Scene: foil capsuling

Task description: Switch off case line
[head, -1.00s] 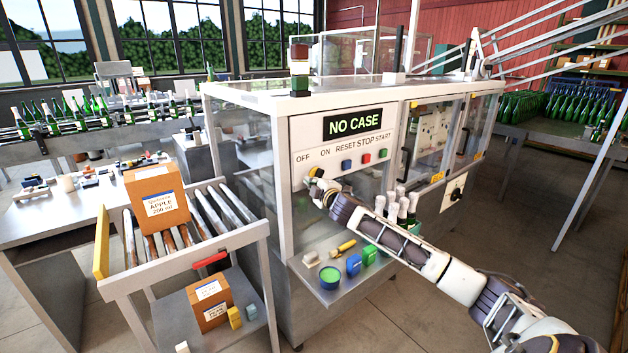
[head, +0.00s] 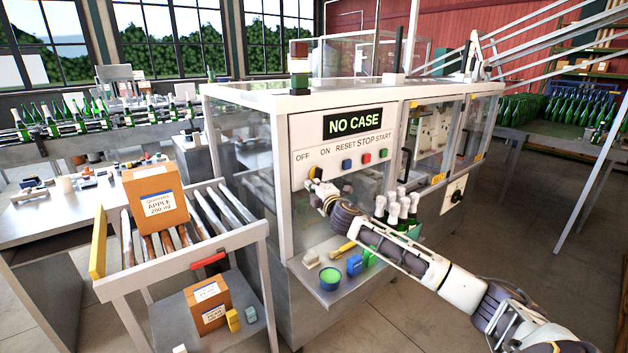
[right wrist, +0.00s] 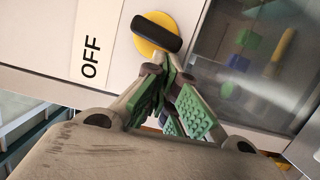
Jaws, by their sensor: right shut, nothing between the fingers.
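The case machine's switch shows in the head view as a yellow and black knob (head: 315,173) below the OFF and ON labels. In the right wrist view, the switch (right wrist: 160,33) has a yellow disc and a black bar handle, lying slantwise near the OFF label (right wrist: 91,57). I cannot tell for sure which label it points to. My right gripper (head: 319,186) is just below the knob, shut and empty. Its green-padded fingertips (right wrist: 169,73) come close to the handle; I cannot tell if they touch it. My left gripper is not in view.
The panel display (head: 354,123) reads NO CASE, above blue, red and green buttons. White-capped bottles (head: 400,208) stand behind my right arm. A roller conveyor (head: 213,208) with an orange carton (head: 154,204) is left.

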